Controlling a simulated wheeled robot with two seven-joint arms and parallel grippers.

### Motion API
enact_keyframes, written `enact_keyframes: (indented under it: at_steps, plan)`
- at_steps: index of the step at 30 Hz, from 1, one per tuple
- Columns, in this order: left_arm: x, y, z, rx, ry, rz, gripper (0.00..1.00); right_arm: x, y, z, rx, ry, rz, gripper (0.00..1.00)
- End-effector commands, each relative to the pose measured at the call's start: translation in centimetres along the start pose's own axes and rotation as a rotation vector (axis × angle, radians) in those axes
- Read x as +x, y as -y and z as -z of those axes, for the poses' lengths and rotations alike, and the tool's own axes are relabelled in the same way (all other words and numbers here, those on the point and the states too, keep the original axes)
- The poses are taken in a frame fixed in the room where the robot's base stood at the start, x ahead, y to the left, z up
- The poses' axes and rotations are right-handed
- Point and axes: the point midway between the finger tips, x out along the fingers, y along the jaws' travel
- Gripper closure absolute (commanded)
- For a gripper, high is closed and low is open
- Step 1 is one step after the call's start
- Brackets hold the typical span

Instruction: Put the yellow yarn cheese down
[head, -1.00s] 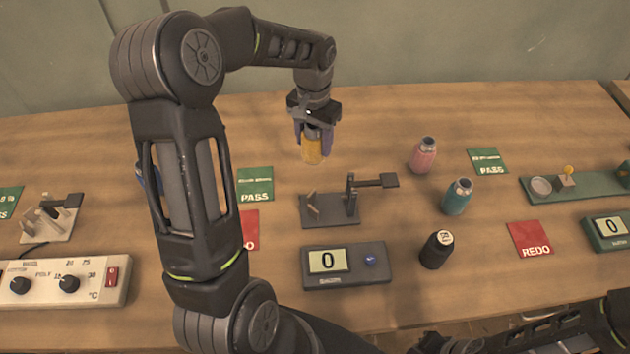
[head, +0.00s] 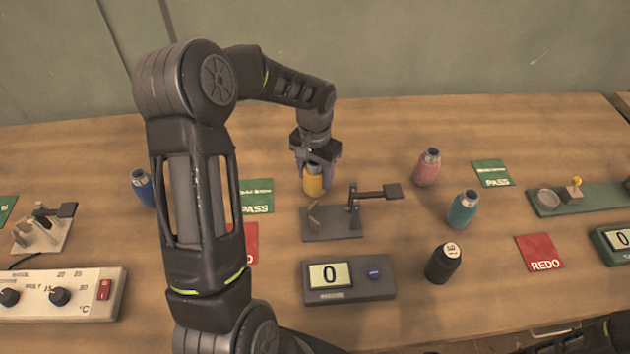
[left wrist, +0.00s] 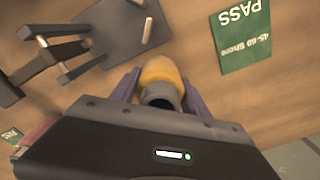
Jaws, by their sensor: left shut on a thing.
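The yellow yarn cheese (head: 313,182) is upright between the fingers of my left gripper (head: 316,172), behind the grey stand with a lever (head: 335,222). In the left wrist view the yellow yarn cheese (left wrist: 163,76) shows its yellow body and grey top between two purple fingers. My left gripper is shut on it. I cannot tell whether its base touches the table. My right gripper is not clearly in view; only part of that arm shows at the lower right.
The green PASS card (head: 257,196) lies close to the right of my left arm. Pink (head: 427,167), teal (head: 464,209) and black (head: 443,263) yarn cheeses stand to the right; a blue one (head: 143,188) stands left. A display box (head: 349,279) sits in front.

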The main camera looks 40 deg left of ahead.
Motion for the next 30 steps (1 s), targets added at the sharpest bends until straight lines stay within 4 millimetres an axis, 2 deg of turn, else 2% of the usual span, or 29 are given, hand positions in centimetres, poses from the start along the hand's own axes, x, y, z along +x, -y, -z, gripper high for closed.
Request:
enact_keyframes:
  at_steps: [1, 3, 15, 16, 23, 30]
  plan:
    - [1.16, -0.01, -0.01, 0.000, 0.000, 0.000, 0.90, 0.83, -0.26, 0.06, -0.001, -0.002, 0.002, 1.00]
    - [1.49, -0.02, 0.02, 0.000, -0.001, 0.000, 0.90, 0.95, -0.26, 0.09, -0.001, -0.003, 0.003, 1.00]
    - [1.82, 0.00, 0.03, 0.000, -0.001, 0.000, 0.90, 1.16, -0.29, 0.15, -0.002, -0.004, 0.004, 1.00]
    - [1.72, 0.01, 0.02, 0.000, -0.001, 0.000, 0.44, 1.05, -0.25, 0.14, -0.002, -0.004, 0.004, 1.00]
    - [1.67, 0.02, 0.00, 0.000, 0.000, 0.000, 0.26, 1.00, -0.23, 0.14, -0.002, -0.004, 0.004, 1.00]
    - [1.65, 0.01, 0.01, 0.000, -0.001, 0.000, 0.24, 0.99, -0.23, 0.14, -0.002, -0.004, 0.004, 1.00]
